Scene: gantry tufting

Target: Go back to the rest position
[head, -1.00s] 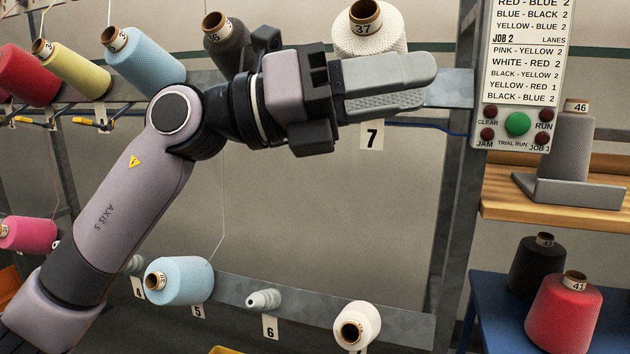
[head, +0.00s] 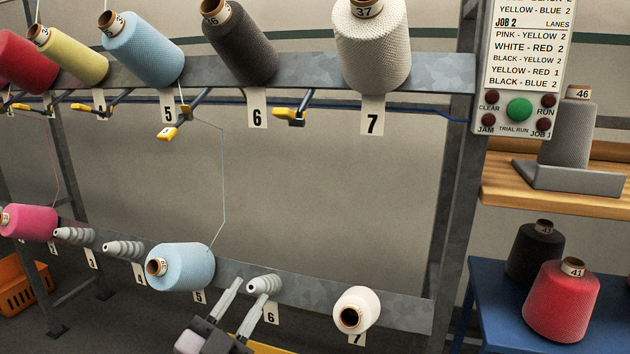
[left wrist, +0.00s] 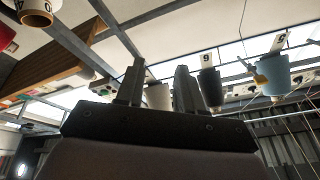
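My left gripper (head: 249,295) is low in the head view, at the bottom edge just in front of the bare grey peg (head: 265,285) of lane 6. Its two fingers point up and stand apart with nothing between them. In the left wrist view, the two dark fingers (left wrist: 157,88) also stand apart and empty, with hanging cones and a bright ceiling behind them. Whether the fingertips touch the lower rail cannot be told. Most of my left arm is out of the head view. My right gripper is not in view.
The upper rail (head: 300,72) carries several cones, including a white one (head: 372,45) at lane 7. The lower rail (head: 400,309) holds a blue cone (head: 187,267) and a white cone (head: 357,308). A blue table (head: 480,300) with black and red cones stands at right.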

